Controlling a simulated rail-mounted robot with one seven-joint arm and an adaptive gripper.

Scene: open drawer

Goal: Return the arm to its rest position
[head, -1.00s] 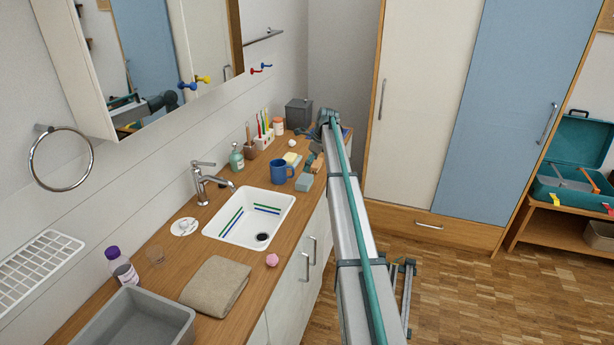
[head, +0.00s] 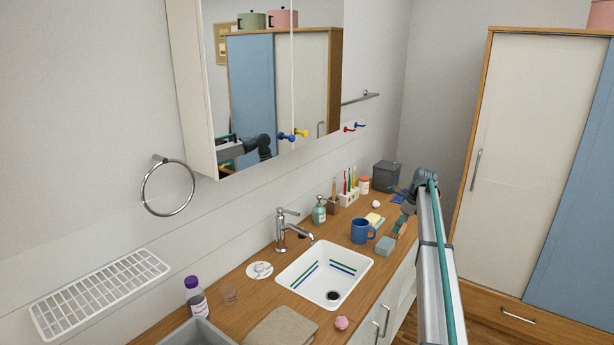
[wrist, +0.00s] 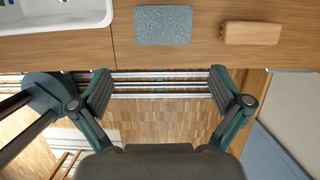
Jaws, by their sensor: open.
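My gripper (wrist: 161,92) is open and empty in the wrist view, its two dark green fingers wide apart. It is over the counter's front edge, with rails and parquet floor showing between the fingers. A grey-teal speckled block (wrist: 163,26) and a wooden block (wrist: 252,33) lie on the counter beyond the fingertips, apart from them. In the head view my arm reaches along the counter's right side.
The wooden counter (head: 245,291) holds a white sink (head: 372,262), a blue mug (head: 361,231), a soap bottle (head: 319,211), a toothbrush holder (head: 348,198) and a grey bin (head: 386,176). A tall wardrobe (head: 515,170) stands at the right. Floor shows below the gripper.

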